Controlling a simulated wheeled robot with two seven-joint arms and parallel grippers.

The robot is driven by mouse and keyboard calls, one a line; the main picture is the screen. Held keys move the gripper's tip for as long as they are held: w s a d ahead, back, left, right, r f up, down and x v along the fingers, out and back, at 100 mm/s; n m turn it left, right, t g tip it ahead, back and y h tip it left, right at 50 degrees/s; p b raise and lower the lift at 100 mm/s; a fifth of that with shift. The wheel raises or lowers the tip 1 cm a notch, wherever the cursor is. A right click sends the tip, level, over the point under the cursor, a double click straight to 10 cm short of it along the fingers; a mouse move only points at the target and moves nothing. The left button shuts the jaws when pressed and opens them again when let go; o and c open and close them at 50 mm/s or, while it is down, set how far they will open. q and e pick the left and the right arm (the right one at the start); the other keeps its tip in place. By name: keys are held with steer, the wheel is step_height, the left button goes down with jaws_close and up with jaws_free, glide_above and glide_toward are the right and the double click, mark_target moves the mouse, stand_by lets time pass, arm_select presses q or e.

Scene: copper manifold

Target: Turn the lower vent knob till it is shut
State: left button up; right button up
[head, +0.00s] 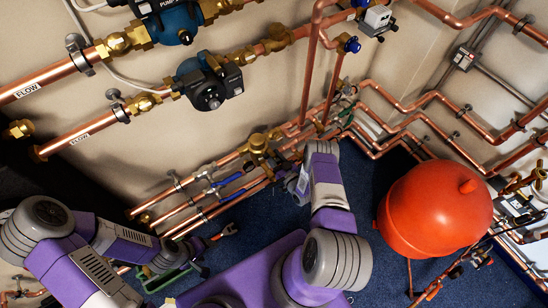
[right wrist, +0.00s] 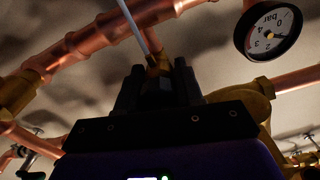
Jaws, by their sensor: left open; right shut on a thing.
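My right gripper (head: 298,186) reaches down to the lower pipework against the wall. In the right wrist view its two black fingers (right wrist: 158,88) are closed around a small dark part below a short copper-coloured stem (right wrist: 158,62). This fits the lower vent knob, but the fingers hide most of it and its turn cannot be read. In the head view my right arm covers the knob. My left gripper (head: 185,258) is at lower left, open and apart from the pipework, its fingers hard to make out.
A pressure gauge (right wrist: 272,30) hangs close right of the right gripper. Copper pipes with blue-handled valves (head: 215,187) run left of it. A red expansion vessel (head: 435,208) stands at right. Blue floor (head: 362,190) is clear before the vessel.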

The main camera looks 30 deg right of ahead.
mark_target(279, 163)
steer(key=m, duration=0.6)
steer(key=shift+d, duration=0.15)
steer(key=m, duration=0.4)
steer(key=shift+f, duration=0.1)
steer(key=shift+m, duration=1.8)
steer(key=o, duration=1)
steer(key=s, duration=0.2)
steer(key=s+p, duration=0.1)
steer(key=s, duration=0.2)
steer(key=s+p, duration=0.1)
steer(key=s, duration=0.1)
steer(key=shift+s+d, duration=0.3)
